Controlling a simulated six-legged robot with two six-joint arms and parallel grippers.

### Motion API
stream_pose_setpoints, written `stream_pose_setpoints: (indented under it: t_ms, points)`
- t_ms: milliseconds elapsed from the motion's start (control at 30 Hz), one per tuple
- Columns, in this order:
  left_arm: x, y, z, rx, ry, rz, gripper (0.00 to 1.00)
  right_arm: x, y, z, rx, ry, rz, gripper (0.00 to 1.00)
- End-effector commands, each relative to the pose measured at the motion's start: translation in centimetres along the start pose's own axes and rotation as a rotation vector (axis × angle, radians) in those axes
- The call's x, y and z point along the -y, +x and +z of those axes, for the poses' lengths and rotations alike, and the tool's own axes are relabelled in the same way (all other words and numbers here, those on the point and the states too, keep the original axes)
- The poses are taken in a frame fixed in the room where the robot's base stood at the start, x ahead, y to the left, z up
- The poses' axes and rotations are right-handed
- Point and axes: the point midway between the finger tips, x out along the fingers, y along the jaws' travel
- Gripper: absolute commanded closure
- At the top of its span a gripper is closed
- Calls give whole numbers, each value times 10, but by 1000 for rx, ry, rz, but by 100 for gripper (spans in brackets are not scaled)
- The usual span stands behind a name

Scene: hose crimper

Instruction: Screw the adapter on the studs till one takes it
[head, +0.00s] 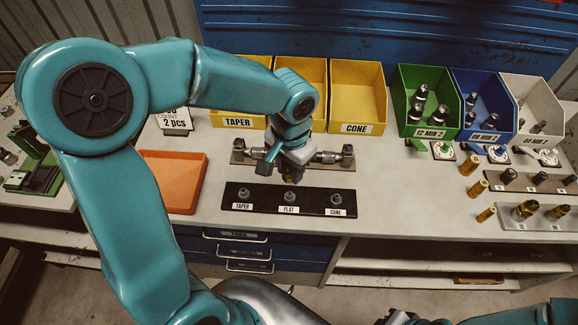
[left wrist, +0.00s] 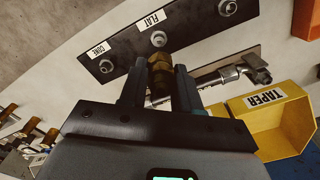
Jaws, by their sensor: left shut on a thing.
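My left gripper (head: 290,178) is shut on a brass adapter (left wrist: 159,68), which shows between its fingers (left wrist: 160,90) in the left wrist view. In the head view the adapter is mostly hidden by the gripper. A black bar (head: 265,205) carries three studs: the taper stud (head: 244,194), the flat stud (head: 289,197) and the cone stud (head: 337,199). The adapter is close to the flat stud (left wrist: 169,34); I cannot tell whether they touch. The taper stud (left wrist: 227,8) and the cone stud (left wrist: 106,66) are bare. My right gripper is not in view.
A hose assembly with metal fittings (head: 328,157) lies behind the bar. Yellow bins (head: 357,95) stand behind it, with green (head: 420,120), blue and white bins to the right. An orange tray (head: 184,175) lies left. Brass fittings (head: 486,214) stand at right.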

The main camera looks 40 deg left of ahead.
Motion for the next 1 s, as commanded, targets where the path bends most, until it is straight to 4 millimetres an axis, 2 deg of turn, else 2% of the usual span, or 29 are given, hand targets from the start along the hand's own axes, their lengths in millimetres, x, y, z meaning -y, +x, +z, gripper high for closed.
stream_pose_setpoints:
  t_ms: [267,800,1000]
  points:
    - [-1,3,-1,0,-6,-1,100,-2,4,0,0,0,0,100]
    - [-1,53,0,2,-5,-1,100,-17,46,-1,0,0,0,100]
    - [0,59,0,1,-4,-1,100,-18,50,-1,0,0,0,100]
